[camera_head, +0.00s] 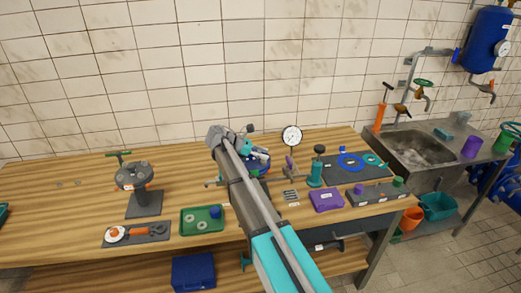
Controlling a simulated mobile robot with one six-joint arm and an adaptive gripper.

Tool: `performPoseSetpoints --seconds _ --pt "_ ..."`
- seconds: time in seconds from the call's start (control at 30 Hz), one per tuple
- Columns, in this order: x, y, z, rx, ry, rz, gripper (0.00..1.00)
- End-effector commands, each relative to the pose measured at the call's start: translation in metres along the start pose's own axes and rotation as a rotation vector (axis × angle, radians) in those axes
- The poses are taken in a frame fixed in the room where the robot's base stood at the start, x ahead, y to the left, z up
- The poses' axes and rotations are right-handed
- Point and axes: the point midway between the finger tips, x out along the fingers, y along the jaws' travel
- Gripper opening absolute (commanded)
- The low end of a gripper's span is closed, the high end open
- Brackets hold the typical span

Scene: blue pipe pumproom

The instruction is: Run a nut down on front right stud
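A grey round flange-like fitting (132,176) stands on a dark pedestal at the left of the bench, with small orange parts and a green-handled tool behind it. A second round assembly (260,163), dark blue with some red, stands mid-bench, largely hidden behind my arm. The front right stud cannot be made out on either. A green tray (184,231) holds pale ring-shaped pieces, perhaps nuts or washers (201,213), and a blue cup-like piece. My gripper (248,143) seems to be at the arm's far end by the mid-bench assembly; its fingers are too small and hidden to read.
An orange-handled tool (138,232) lies on a dark mat front left. Right of my arm stand a dial gauge (292,136), a teal pump-like tool (316,172), a purple block (326,200) and a grey block (377,194). A sink (423,147) lies beyond. The bench's far left is mostly clear.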

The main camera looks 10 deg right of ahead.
Motion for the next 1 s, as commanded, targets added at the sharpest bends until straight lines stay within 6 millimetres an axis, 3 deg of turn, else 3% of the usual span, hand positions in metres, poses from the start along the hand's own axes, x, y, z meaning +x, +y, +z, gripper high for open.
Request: performPoseSetpoints --seconds 0.27,0.5,0.8,1.0 --pt "0.049 -0.071 -0.015 0.256 0.245 -0.069 0.38" --pt "0.079 -0.15 -0.037 0.59 0.523 -0.25 0.38" --pt "0.083 -0.24 -0.056 0.989 0.788 -0.603 0.38" --pt "0.075 -0.27 -0.06 1.139 0.865 -0.785 0.38"
